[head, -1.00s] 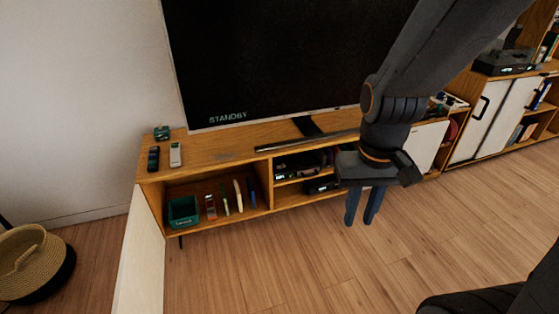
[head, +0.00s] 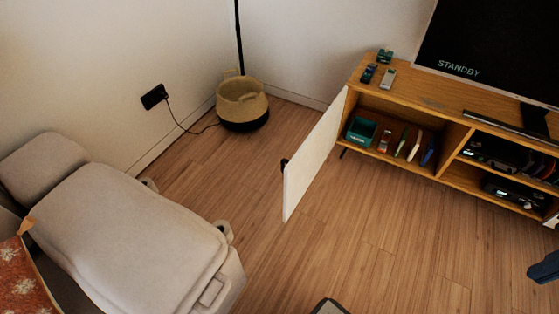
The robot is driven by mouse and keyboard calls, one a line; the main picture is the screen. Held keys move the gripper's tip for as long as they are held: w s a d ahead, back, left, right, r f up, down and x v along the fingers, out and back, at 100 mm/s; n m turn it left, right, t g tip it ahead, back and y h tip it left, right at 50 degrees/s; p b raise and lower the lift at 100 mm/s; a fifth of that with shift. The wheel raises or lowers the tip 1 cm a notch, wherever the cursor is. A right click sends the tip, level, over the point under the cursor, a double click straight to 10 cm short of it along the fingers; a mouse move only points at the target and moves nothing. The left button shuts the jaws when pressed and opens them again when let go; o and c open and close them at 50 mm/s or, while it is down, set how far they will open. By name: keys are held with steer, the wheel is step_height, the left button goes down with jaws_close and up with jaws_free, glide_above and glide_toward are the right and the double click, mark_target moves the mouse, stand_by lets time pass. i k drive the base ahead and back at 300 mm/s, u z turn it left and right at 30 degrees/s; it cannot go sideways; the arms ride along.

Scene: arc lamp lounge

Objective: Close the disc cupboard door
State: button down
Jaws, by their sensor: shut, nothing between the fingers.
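The disc cupboard door (head: 312,168) is a white panel that stands wide open at the left end of the wooden media cabinet (head: 440,105). It swings out toward me over the floor. A small black handle (head: 284,164) shows at its free edge. Behind the doorway, the left compartment is open to view and holds a green box (head: 361,131) and several thin upright cases (head: 414,146).
A pale upholstered seat (head: 130,225) stands at the lower left. A woven basket (head: 242,98) with a dark base stands by the wall, with a cord running to a socket (head: 154,96).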

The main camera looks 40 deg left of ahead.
mark_target(299, 172)
steer(key=u, duration=0.95)
steer(key=i, duration=1)
steer(key=u, duration=0.3)
